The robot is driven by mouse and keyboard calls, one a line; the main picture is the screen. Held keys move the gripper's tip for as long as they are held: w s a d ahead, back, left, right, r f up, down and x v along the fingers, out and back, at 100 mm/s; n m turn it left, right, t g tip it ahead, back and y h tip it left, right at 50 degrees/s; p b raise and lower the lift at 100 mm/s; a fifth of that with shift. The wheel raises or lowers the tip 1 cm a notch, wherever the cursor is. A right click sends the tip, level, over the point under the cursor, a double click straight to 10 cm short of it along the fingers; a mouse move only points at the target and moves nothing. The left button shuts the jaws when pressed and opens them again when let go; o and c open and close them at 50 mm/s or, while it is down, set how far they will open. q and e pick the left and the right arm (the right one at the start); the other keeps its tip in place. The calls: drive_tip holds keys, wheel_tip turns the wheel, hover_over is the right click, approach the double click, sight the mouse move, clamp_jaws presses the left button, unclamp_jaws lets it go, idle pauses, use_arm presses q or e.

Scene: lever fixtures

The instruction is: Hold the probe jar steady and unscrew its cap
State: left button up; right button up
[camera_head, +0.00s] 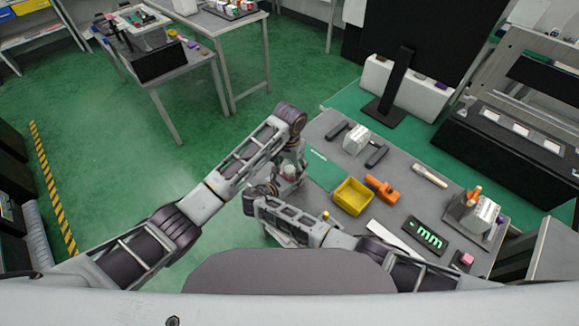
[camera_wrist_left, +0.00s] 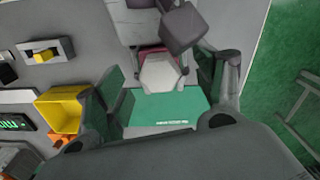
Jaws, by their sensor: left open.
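My left gripper (camera_head: 290,165) points down over the left edge of the grey table in the head view. In the left wrist view its open fingers (camera_wrist_left: 165,88) stand on either side of a pale six-sided piece with a red part behind it, which looks like the probe jar (camera_wrist_left: 160,72). I cannot tell cap from body. In the head view the jar is mostly hidden by my arms. My right gripper (camera_head: 262,190) is close beside the left one; its fingers cannot be made out. A dark block (camera_wrist_left: 183,30) hangs over the jar's far side.
A green mat (camera_head: 325,171) lies beside the jar. A yellow bin (camera_head: 353,197), an orange tool (camera_head: 381,188), a black panel with green marks (camera_head: 424,236) and a white block fixture (camera_head: 356,140) are on the table (camera_head: 400,165). Green floor (camera_head: 130,150) lies open at left.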

sight(290, 169)
use_arm(q)
drive_tip(key=shift+r, duration=0.2)
drive_tip(key=shift+r, duration=1.35)
drive_tip(key=shift+m, duration=0.3)
drive_tip(key=m, duration=0.6)
drive_tip(key=shift+m, duration=0.3)
drive_tip(key=shift+s+m, duration=0.1)
drive_tip(key=shift+m, duration=3.5)
drive_tip(key=shift+f, duration=0.25)
